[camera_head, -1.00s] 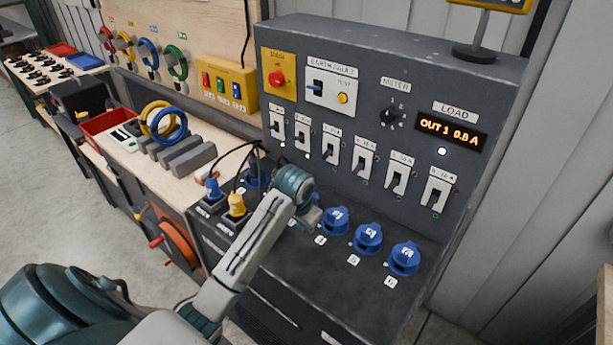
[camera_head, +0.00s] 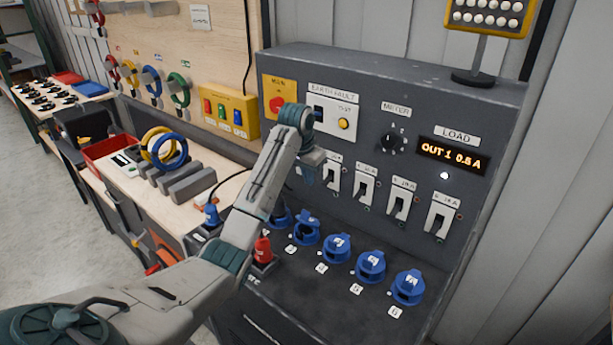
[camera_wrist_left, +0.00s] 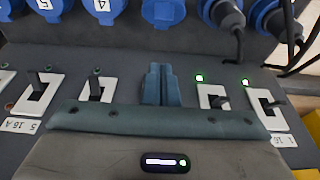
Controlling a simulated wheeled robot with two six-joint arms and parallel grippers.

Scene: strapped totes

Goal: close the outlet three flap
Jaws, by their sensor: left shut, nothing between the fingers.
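The outlet three (camera_head: 306,228) is a blue round socket in the row on the dark sloping panel. Its top shows a dark gap and no clear number, so its flap looks raised; the exact angle is hard to tell. It also shows at the top middle of the left wrist view (camera_wrist_left: 163,10). My left gripper (camera_head: 311,174) is above and behind it, in front of the breaker row, apart from the socket. Its fingers (camera_wrist_left: 163,85) are shut and empty and hide the third breaker. My right gripper is not in view.
Closed blue outlets (camera_head: 337,248) stand to the right of outlet three. Plugs with black cables (camera_wrist_left: 226,17) sit in the neighbouring outlets. White breakers (camera_head: 366,183) stick out from the upright panel.

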